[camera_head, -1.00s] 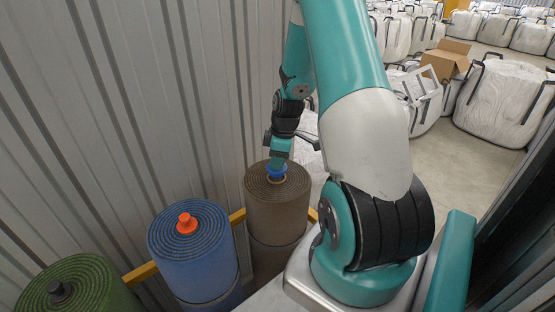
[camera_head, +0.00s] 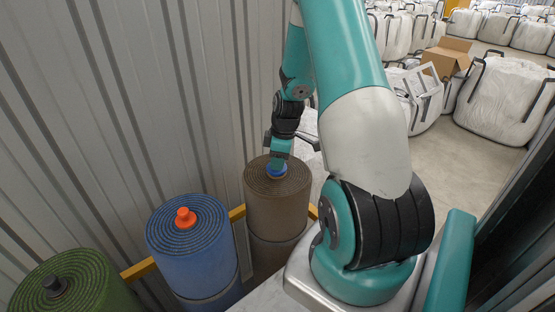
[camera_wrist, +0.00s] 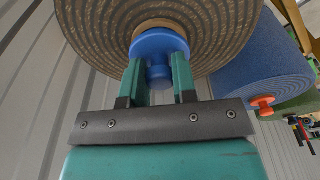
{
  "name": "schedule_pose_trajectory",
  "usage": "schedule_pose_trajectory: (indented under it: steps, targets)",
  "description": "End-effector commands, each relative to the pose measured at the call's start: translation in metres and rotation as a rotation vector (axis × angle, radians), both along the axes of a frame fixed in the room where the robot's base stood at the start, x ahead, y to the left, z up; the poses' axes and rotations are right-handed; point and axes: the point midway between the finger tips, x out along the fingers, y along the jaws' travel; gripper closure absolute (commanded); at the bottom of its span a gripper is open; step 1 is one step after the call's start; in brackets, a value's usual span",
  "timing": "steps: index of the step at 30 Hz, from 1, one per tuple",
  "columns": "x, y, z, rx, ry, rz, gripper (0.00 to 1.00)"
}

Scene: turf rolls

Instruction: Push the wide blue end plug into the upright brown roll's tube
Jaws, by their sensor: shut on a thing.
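The wide blue end plug (camera_head: 277,173) is at the centre of the upright brown roll's top (camera_head: 258,184). In the wrist view the plug (camera_wrist: 158,43) shows a wide round flange and a narrower stub between my fingers. My gripper (camera_wrist: 158,71) is shut on this stub; in the head view my gripper (camera_head: 279,163) points down at the roll. A tan rim of the tube (camera_wrist: 160,24) shows just beyond the flange. The flange hides the tube's mouth, so I cannot tell how deep the plug sits.
A blue roll (camera_head: 170,240) with an orange plug (camera_head: 186,218) stands to the left. A yellow rail (camera_head: 140,271) and a corrugated wall (camera_head: 130,110) run behind. White bags (camera_head: 500,100) stand far right.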

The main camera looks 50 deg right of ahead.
Motion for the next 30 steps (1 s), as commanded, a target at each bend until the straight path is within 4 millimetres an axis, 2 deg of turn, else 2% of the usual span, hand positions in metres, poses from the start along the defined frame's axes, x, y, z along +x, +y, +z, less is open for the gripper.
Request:
schedule_pose_trajectory:
  steps: [12, 13, 16, 25, 30]
  targets:
    - [0.0, 0.0, -0.012, 0.0, 0.0, 0.0, 0.97]
    - [0.0, 0.0, -0.01, 0.0, 0.0, 0.0, 0.67]
    - [0.0, 0.0, -0.01, 0.0, 0.0, 0.0, 0.44]
    - [0.0, 0.0, -0.009, -0.001, -0.001, 0.0, 0.44]
    - [-0.001, -0.002, 0.009, -0.003, -0.004, -0.001, 0.44]
